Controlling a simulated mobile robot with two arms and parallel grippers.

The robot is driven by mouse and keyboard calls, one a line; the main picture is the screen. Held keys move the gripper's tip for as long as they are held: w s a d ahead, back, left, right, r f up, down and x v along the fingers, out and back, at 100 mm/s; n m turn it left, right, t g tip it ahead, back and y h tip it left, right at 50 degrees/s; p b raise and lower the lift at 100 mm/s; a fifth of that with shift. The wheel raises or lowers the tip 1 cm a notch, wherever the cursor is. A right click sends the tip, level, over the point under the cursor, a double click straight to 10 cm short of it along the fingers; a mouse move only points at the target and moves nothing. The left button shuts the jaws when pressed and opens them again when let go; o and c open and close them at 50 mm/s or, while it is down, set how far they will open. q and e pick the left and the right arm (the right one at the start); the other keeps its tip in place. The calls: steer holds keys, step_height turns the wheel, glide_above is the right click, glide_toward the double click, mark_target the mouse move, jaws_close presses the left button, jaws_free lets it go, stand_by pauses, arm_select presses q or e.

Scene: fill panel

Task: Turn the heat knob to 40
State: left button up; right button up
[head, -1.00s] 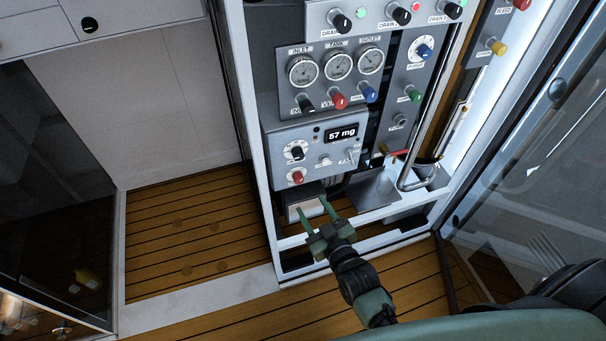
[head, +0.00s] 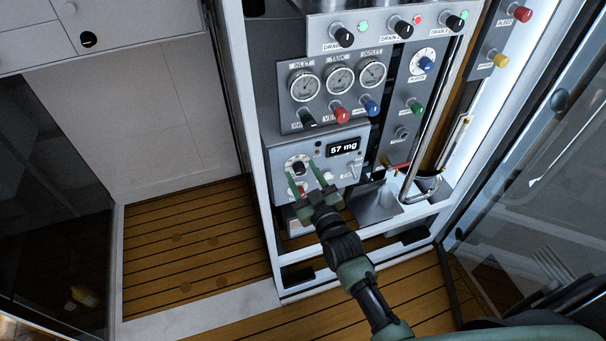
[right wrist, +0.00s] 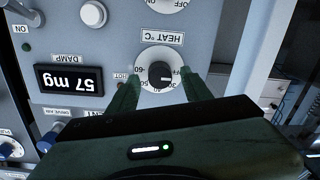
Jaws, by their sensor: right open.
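The heat knob (head: 299,167) is black on a white numbered dial, at the left of the grey panel box. In the right wrist view the picture is upside down and the heat knob (right wrist: 160,73) shows under the "HEAT °C" label. A light pointer mark shows on it, but the exact setting is hard to read. My right gripper (head: 303,171) is open, with its green fingers raised toward the dial. In the right wrist view the fingers of the right gripper (right wrist: 158,82) stand on either side of the knob. I cannot tell whether they touch it. My left gripper is not in view.
A display (head: 343,147) reads "57 mg" right of the dial. A red knob (head: 298,188) sits just below the dial, partly behind a finger. Gauges (head: 339,81) and coloured valve knobs are above. A glass door (head: 540,180) stands at the right.

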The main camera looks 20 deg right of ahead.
jaws_close()
steer(key=shift+m, duration=0.3)
steer(key=m+p, duration=0.1)
steer(key=m, duration=0.2)
steer(key=shift+m, duration=0.3)
steer(key=m, duration=0.4)
steer(key=shift+d+m, duration=0.1)
steer(key=shift+m, duration=0.2)
steer(key=m, duration=0.4)
steer(key=shift+f+m, duration=0.15)
steer(key=shift+m, duration=0.15)
steer(key=shift+m+h+b, duration=0.3)
steer(key=shift+m+b, duration=0.25)
steer(key=shift+m, duration=1.85)
